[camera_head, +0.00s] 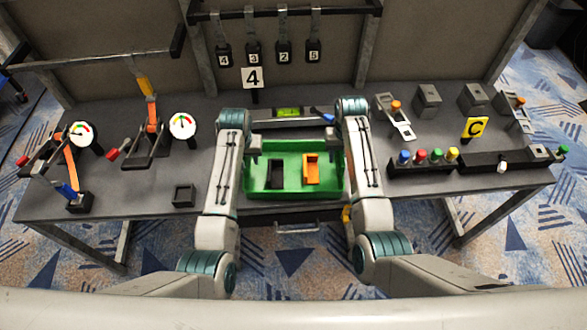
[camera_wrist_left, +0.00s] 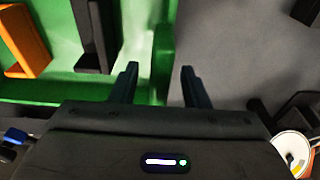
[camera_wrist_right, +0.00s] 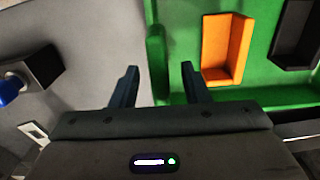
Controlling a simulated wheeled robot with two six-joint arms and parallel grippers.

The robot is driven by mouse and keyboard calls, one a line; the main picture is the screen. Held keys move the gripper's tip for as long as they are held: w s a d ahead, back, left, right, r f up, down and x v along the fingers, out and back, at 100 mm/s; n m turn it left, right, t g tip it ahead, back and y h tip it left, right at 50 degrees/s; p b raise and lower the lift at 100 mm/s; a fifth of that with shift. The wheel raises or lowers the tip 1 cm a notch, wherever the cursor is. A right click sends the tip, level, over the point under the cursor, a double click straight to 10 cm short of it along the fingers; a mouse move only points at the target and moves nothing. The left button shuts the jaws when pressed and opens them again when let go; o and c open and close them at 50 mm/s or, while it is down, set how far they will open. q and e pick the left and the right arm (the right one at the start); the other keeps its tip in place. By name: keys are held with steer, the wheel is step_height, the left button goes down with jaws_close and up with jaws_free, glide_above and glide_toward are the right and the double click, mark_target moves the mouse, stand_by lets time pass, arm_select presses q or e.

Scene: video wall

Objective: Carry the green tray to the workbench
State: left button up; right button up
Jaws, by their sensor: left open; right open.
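The green tray (camera_head: 294,178) rests on the grey workbench (camera_head: 395,170) near its front edge, in the middle of the head view. A black open block (camera_head: 276,174) and an orange one (camera_head: 311,169) are in it. My left gripper (camera_head: 252,146) is open at the tray's left side; in the left wrist view the tray wall (camera_wrist_left: 162,65) shows between its fingers (camera_wrist_left: 160,82). My right gripper (camera_head: 334,142) is open at the right side; in the right wrist view the wall (camera_wrist_right: 155,65) shows between its fingers (camera_wrist_right: 158,82). Contact cannot be told.
Levers and round gauges (camera_head: 183,126) stand on the left, with a small dark box (camera_head: 184,195) left of my left arm. A row of coloured buttons (camera_head: 437,155) lies on the right. Behind the tray are a green level (camera_head: 288,112) and a sign 4 (camera_head: 252,78).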

arm_select(q)
steer(key=shift+w+f, duration=0.15)
steer(key=shift+f, duration=0.75)
arm_select(e)
steer(key=shift+f, duration=1)
arm_select(q)
jaws_close()
arm_select(e)
jaws_close()
steer(key=shift+r, duration=0.1)
